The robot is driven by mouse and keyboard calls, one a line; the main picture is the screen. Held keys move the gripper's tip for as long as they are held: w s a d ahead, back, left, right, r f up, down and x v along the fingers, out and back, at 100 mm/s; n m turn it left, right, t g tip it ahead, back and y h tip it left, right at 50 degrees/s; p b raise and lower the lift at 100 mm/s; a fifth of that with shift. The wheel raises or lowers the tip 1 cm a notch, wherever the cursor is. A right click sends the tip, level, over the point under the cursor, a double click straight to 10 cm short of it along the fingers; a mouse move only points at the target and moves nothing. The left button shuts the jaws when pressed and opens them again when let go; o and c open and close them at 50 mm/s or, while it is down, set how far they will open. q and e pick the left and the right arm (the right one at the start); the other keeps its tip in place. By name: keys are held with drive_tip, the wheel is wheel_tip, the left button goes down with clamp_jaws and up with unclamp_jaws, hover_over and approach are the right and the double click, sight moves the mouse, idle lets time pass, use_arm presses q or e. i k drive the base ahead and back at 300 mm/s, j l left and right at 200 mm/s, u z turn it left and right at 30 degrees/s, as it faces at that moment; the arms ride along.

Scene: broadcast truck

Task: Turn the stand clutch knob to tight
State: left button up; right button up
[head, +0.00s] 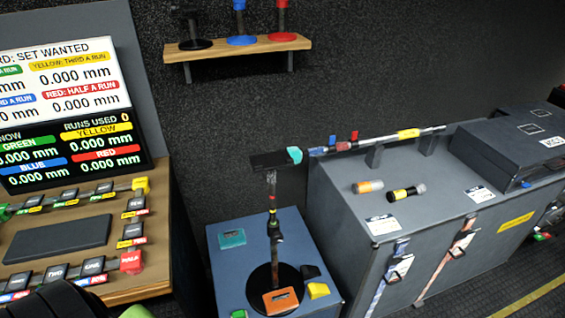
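A stand (271,190) rises from a round black base (260,285) on a low blue-grey cabinet. Its thin upright pole carries a dark head (270,160) with a teal end piece (294,155). Neither gripper's fingers show. A dark rounded shape with green at the bottom left edge may be part of my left arm.
Orange (281,300), teal (232,239) and yellow (318,290) blocks lie around the stand base. A long grey cabinet (345,215) stands right, with a rod (375,142) and two small cylinders on top. A button desk (110,225) and screen are left; a wooden shelf (235,47) hangs above.

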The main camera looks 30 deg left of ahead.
sight(277, 237)
drive_tip(key=u, duration=1.25)
drive_tip(key=i+l+u, duration=0.1)
drive_tip(key=l+u, duration=0.35)
drive_tip(key=i+l+u, duration=0.1)
drive_tip(key=l+u, duration=0.15)
drive_tip(key=u, duration=0.2)
drive_tip(key=l+u, duration=0.45)
drive_tip(key=j, duration=0.1)
